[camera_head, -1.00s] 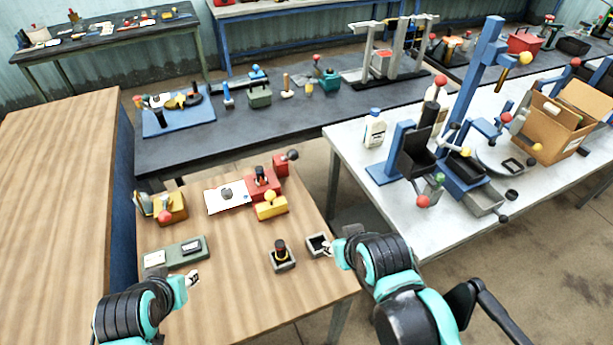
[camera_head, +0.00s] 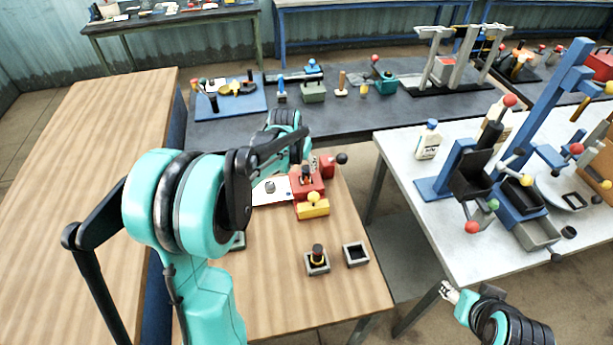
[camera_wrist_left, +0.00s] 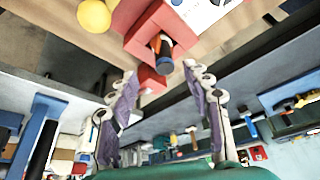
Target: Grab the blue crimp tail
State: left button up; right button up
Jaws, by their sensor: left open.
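A dark blue, rounded piece (camera_wrist_left: 165,62) with an orange part beside it sticks out of a red block (camera_wrist_left: 150,40) in the left wrist view. It looks like the blue crimp tail. In the head view the red block (camera_head: 309,186) stands on the wooden table, with a small dark piece on it. My left gripper (camera_wrist_left: 160,73) is open, its two pale fingers on either side of the blue piece, with gaps visible. In the head view the left hand is mostly hidden behind its arm. My right gripper (camera_head: 449,292) is away at the lower right, over the floor.
A yellow block (camera_head: 313,208) stands in front of the red block. A white sheet (camera_head: 272,193) lies left of the red block. The table's front right is clear.

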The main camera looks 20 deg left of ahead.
aim_at(305, 168)
pick_arm(q)
jog(key=x, duration=0.3)
jog(key=b+x, duration=0.1)
jog(key=x, duration=0.2)
jog(key=w+b+x, duration=0.1)
jog(key=x, duration=0.2)
jog(key=shift+a+r, duration=0.15)
jog(key=shift+a, duration=0.15)
jog(key=shift+r, duration=0.1)
jog(key=shift+c, duration=0.6)
grip_shut()
